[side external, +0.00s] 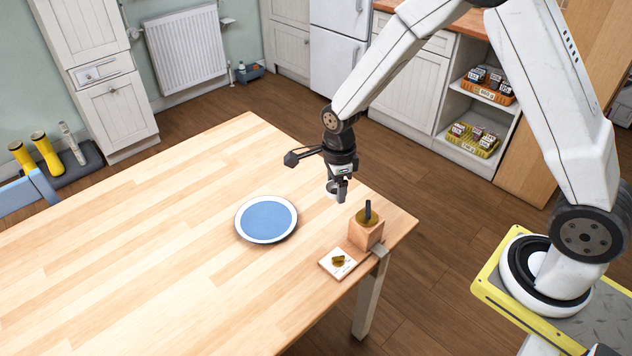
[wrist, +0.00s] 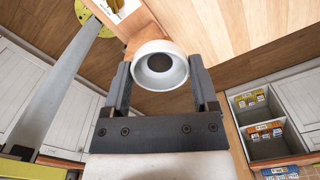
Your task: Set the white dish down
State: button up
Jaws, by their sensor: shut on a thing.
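The white dish (wrist: 178,50) is a small round cup-like piece with a dark centre. My gripper (wrist: 160,82) is shut on it, with one finger on each side. In the side external view the dish (side external: 331,188) is small and partly hidden by my gripper (side external: 339,194). It is held above the table near the table's right edge, behind the wooden block. Whether its underside touches anything cannot be told.
A blue plate with a white rim (side external: 266,219) lies on the table (side external: 150,230), left of my gripper. A wooden block (side external: 366,234) with a dark upright handle and a white tile (side external: 331,270) with a brownish piece stand near the table's right edge. The table's left part is clear.

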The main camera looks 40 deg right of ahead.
jog(key=s+a+f+n, duration=0.2)
jog(key=s+a+n, duration=0.1)
jog(key=a+n, duration=0.3)
send_over(281, 233)
jog(key=s, duration=0.1)
jog(key=shift+m, duration=0.3)
notch_tip(281, 233, down, 8)
jog(key=shift+s+d+r, duration=0.1)
jog(key=shift+s+d, duration=0.05)
jog(key=shift+w+f, duration=0.55)
jog(key=shift+f, duration=0.1)
jog(key=shift+w+f, duration=0.15)
jog(key=shift+f, duration=1.65)
jog(key=shift+f, duration=0.15)
